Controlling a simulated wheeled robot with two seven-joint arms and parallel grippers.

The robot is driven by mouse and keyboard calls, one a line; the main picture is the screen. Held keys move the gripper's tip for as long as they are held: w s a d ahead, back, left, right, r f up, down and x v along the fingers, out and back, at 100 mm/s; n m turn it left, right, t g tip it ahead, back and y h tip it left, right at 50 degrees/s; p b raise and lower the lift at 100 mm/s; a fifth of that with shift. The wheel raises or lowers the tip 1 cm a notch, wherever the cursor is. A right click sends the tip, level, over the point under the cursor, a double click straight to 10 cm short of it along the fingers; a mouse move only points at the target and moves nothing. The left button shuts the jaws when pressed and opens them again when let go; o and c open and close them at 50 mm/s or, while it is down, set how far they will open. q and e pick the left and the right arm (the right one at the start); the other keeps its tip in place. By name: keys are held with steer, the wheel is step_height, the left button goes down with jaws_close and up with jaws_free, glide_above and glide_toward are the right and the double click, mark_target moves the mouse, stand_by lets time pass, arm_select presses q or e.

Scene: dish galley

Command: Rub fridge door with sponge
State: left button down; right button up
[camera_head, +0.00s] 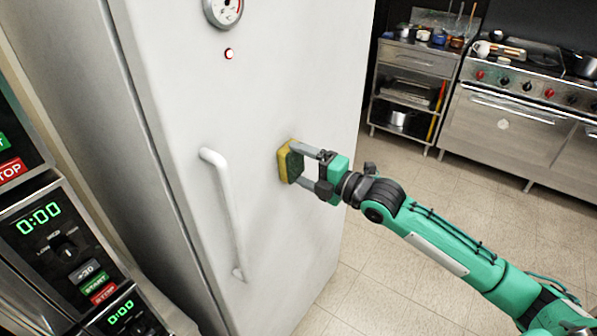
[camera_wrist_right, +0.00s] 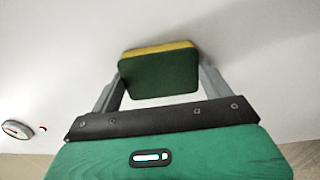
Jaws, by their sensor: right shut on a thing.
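The tall white fridge door (camera_head: 240,100) fills the middle of the head view, with a long white handle (camera_head: 226,205) on its left part. A yellow and green sponge (camera_head: 289,162) is at the door surface, right of the handle. My right gripper (camera_head: 308,167) is shut on the sponge, one finger on either side. In the right wrist view the sponge (camera_wrist_right: 160,73) has its green face towards the camera and its yellow side towards the white door (camera_wrist_right: 60,60). It appears to touch the door, though the contact is hidden. My left gripper is not in view.
A round gauge (camera_head: 223,12) and a red light (camera_head: 229,54) sit high on the door. Microwaves (camera_head: 60,240) stand at the left. A steel shelf unit (camera_head: 412,85) and a stove (camera_head: 520,125) stand at the back right. The tiled floor (camera_head: 400,270) between is clear.

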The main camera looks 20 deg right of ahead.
steer(key=shift+w+d+f+b, duration=0.1)
steer(key=shift+w+d+b, duration=0.55)
steer(key=shift+d, duration=0.25)
steer(key=shift+w+d+b, duration=0.3)
steer(key=shift+w+d, duration=0.2)
steer(key=shift+d, duration=0.15)
steer(key=v, duration=0.6)
steer(key=shift+b+v, duration=0.6)
steer(key=shift+v, duration=0.9)
